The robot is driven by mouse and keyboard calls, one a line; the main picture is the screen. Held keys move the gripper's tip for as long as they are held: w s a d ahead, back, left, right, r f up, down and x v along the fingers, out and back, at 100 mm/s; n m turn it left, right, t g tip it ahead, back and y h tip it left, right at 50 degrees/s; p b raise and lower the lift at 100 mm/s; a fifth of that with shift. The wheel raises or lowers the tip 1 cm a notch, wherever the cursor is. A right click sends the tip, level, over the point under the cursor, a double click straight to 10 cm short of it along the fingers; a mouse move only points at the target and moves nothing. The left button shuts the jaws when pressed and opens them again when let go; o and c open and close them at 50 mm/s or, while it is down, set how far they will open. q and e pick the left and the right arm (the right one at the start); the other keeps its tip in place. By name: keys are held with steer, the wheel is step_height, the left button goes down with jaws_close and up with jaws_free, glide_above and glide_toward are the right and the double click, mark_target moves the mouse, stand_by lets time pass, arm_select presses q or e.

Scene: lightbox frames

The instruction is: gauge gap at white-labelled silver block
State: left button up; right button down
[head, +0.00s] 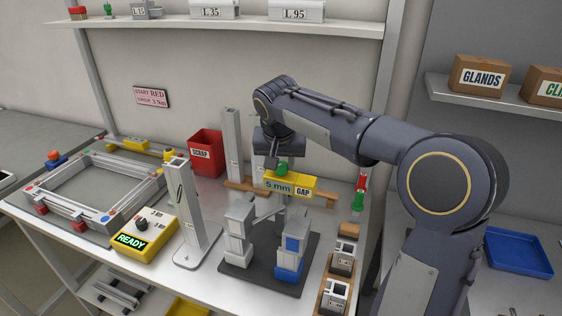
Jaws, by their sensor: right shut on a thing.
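My right gripper (278,162) reaches in from the right and points down, shut on the green knob of the yellow 5 mm GAP gauge (306,186). The gauge is held level above a dark base plate (265,276) near the middle of the bench. On the plate, a silver block stack (236,243) stands at the left and a silver and blue one (289,258) at the right. The gauge overlaps the space between the stacks in the picture; I cannot tell whether it touches anything. I cannot make out which silver block is white-labelled. My left gripper is out of view.
A tall silver post (184,215) stands left of the plate, beside a yellow READY box (146,238). A red SCRAP bin (205,152) and more uprights stand behind. A silver frame (85,190) lies at the left. Small socketed blocks (334,295) line the right edge.

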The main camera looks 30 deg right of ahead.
steer(key=c, duration=1)
jaws_free()
steer(key=v, duration=0.7)
steer(key=shift+s+a+r, duration=0.1)
steer(key=shift+s+r, duration=0.1)
steer(key=shift+r, duration=0.15)
steer(key=s+a+f+n+y, duration=0.1)
steer(key=s+a+f+y, duration=0.1)
steer(key=s+f, duration=0.3)
steer(key=s+a+f+n+t+y, duration=0.1)
steer(key=s+a+f, duration=0.3)
steer(key=s, duration=0.8)
steer(key=s+a+f+n+t+y, duration=0.1)
steer(key=s+a+f+n+y, duration=0.2)
steer(key=s+f, duration=0.4)
steer(key=shift+s+a+f, duration=0.1)
steer(key=shift+s+f, duration=0.1)
steer(key=shift+s, duration=0.3)
steer(key=shift+s+a+f, duration=0.1)
steer(key=shift+s+f, duration=0.1)
steer(key=shift+s, duration=0.3)
